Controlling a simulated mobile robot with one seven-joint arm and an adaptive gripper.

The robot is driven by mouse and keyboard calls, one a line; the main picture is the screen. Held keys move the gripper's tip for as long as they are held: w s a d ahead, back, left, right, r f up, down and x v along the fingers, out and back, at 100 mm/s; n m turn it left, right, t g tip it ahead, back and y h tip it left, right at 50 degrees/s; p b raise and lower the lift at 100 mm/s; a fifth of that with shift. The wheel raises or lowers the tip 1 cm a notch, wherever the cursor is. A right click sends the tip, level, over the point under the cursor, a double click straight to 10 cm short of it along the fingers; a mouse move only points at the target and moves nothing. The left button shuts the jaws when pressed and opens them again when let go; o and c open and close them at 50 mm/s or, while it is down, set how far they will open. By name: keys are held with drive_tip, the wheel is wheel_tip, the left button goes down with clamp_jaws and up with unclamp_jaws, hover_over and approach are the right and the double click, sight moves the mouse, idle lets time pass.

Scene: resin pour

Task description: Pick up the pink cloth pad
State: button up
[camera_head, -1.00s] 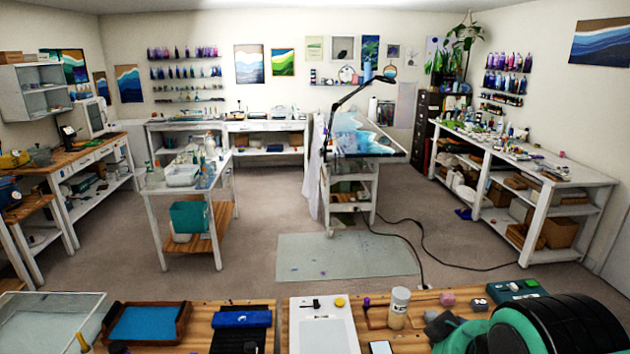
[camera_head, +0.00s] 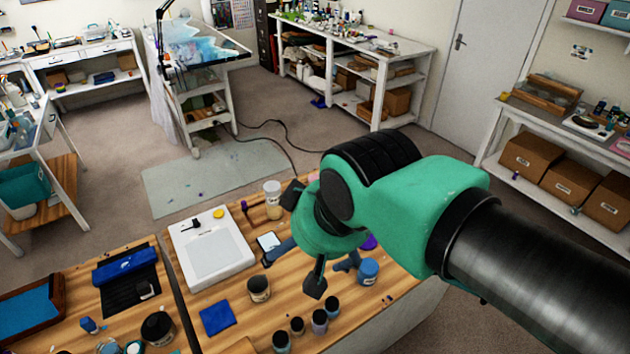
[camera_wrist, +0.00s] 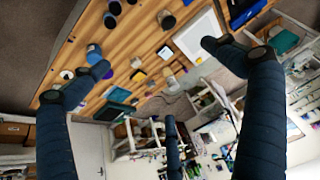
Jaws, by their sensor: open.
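A small pink piece (camera_head: 313,176), likely the pink cloth pad, shows only as a sliver past the upper edge of my wrist in the head view. The rest of it is hidden behind my arm. I cannot make out the pad for sure in the wrist view. My gripper (camera_head: 312,250) hangs above the right part of the wooden workbench (camera_head: 240,289), with its dark fingers spread and nothing visible between them. In the wrist view, the open fingers (camera_wrist: 158,66) frame the tilted bench top.
A white tablet-like board (camera_head: 212,250), a phone (camera_head: 268,241) and a pale bottle (camera_head: 272,198) stand left of my gripper. A dark jar (camera_head: 259,289), several small jars and a blue jar (camera_head: 369,271) stand near it. A blue square (camera_head: 217,317) lies in front.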

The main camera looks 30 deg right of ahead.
drive_tip(key=shift+c, duration=0.5)
drive_tip(key=c, duration=0.9)
